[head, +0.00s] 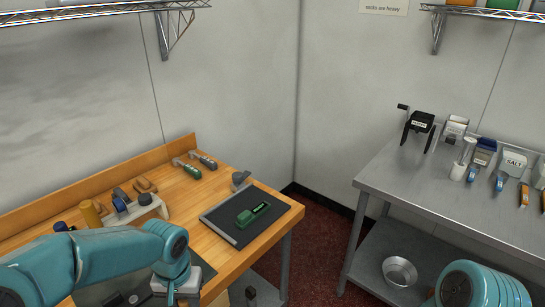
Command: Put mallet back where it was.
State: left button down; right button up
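I cannot pick out the mallet for certain. A tan, upright cylinder (90,213) near the back left of the wooden bench could be part of one, but its shape is partly hidden by my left arm. My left gripper (176,290) is low over the front of the bench, above a dark mat, and its fingertips are cut off or hidden. I cannot see whether it holds anything. My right arm shows only as a teal link at the bottom right, and its gripper is out of view.
A steel table (420,190) with containers stands right, a metal bowl (399,271) below. Red floor lies between.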

pick_arm(q)
jog(key=shift+s+r, duration=0.1)
jog(key=shift+r+p, duration=1.85)
jog(key=shift+r, duration=0.7)
jog(key=shift+f, duration=0.1)
